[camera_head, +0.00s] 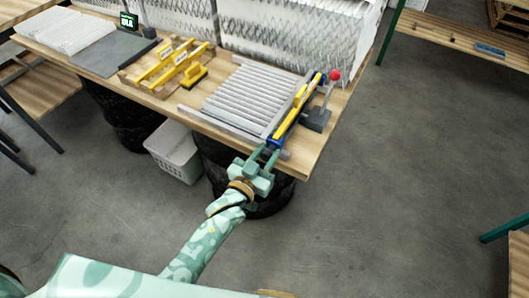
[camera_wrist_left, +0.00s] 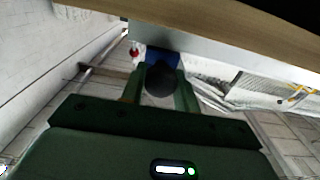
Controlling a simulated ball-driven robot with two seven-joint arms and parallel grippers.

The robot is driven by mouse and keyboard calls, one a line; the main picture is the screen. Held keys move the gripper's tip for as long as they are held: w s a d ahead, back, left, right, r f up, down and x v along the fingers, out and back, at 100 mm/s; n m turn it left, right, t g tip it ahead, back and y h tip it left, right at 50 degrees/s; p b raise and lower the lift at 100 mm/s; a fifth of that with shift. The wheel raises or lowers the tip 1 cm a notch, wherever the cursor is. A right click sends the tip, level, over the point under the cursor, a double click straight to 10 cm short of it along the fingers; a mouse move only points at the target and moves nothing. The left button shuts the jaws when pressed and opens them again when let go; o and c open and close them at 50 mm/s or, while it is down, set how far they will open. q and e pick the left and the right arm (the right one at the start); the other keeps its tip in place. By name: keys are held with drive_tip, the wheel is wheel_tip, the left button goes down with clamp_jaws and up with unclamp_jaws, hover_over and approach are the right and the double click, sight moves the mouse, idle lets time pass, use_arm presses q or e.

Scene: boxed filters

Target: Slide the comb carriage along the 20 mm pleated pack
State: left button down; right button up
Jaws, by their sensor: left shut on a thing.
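The pleated pack (camera_head: 248,97) lies on the wooden bench, its pale pleats in rows between grey rails. The comb carriage (camera_head: 298,107), a yellow bar with blue ends, lies across the right end of the pack. My left gripper (camera_head: 268,152) is at the carriage's near blue end, at the bench's front edge. In the left wrist view its fingers (camera_wrist_left: 160,82) are shut on a dark round knob (camera_wrist_left: 160,77) in front of a blue block (camera_wrist_left: 162,55). The knob is hidden by the fingers in the head view. My right gripper is out of view.
A red-tipped lever (camera_head: 335,75) on a grey block (camera_head: 316,120) stands just right of the carriage. A yellow fixture (camera_head: 168,68) and a dark plate (camera_head: 112,53) lie to the left. White pleated filters (camera_head: 290,30) stand behind. A white basket (camera_head: 176,153) sits below the bench.

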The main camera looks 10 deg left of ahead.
use_arm(q)
drive_tip(key=c, duration=1.1)
unclamp_jaws()
drive_tip(key=shift+o, duration=0.2)
drive_tip(key=shift+s, duration=0.1)
drive_tip(key=p+v, duration=0.1)
drive_tip(key=v, duration=1.5)
